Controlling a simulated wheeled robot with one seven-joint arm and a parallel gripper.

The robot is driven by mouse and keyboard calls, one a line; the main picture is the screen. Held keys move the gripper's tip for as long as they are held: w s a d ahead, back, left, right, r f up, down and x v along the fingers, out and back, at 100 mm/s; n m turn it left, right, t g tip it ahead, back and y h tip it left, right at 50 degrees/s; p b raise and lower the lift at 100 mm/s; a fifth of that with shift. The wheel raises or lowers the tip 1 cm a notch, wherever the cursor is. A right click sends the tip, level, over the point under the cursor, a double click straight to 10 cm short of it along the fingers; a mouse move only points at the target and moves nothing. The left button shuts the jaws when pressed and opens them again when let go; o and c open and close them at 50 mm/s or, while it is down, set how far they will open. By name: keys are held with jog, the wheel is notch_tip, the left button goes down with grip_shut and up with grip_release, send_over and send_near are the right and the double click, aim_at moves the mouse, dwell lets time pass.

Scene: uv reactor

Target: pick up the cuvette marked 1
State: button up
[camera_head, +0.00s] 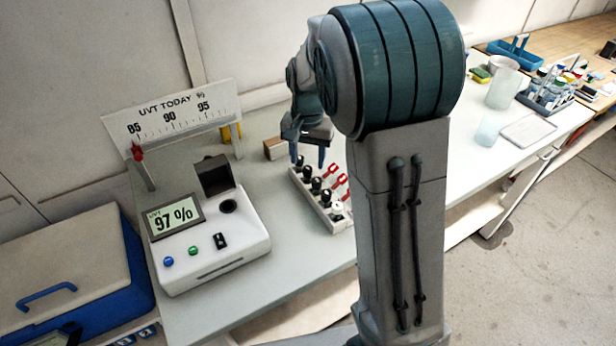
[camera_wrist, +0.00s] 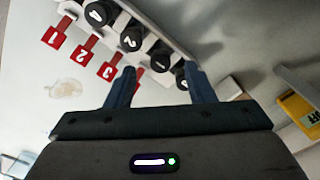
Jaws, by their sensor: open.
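A white rack (camera_head: 327,218) holds several black-capped cuvettes, and red numbered tags stick out along its side. In the wrist view, one cap reads 4 (camera_wrist: 97,13) and another reads 2 (camera_wrist: 130,40). The mark on a third cap (camera_wrist: 160,57) is hard to read, and a fourth cap (camera_wrist: 182,76) is partly hidden by a finger. I cannot tell which cuvette is marked 1. The red tag marked 1 (camera_wrist: 57,32) is beside the cap reading 4. My gripper (camera_head: 310,158) is open and empty, pointing down over the far end of the rack; its fingers also show in the wrist view (camera_wrist: 160,70).
A UVT meter (camera_head: 215,245) showing 97 % stands left of the rack, its dark lid raised. A scale board (camera_head: 172,117) is behind it. A small brown block (camera_head: 274,148) lies near my gripper. Glassware (camera_head: 488,130) and a tube rack (camera_head: 545,98) are farther right.

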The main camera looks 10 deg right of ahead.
aim_at(308, 168)
notch_tip(308, 168, down, 5)
jog(key=shift+w+f+p, duration=0.1)
jog(key=shift+w+p, duration=0.05)
jog(key=shift+p, duration=0.35)
jog(key=c, duration=1.1)
jog(key=shift+o, duration=0.2)
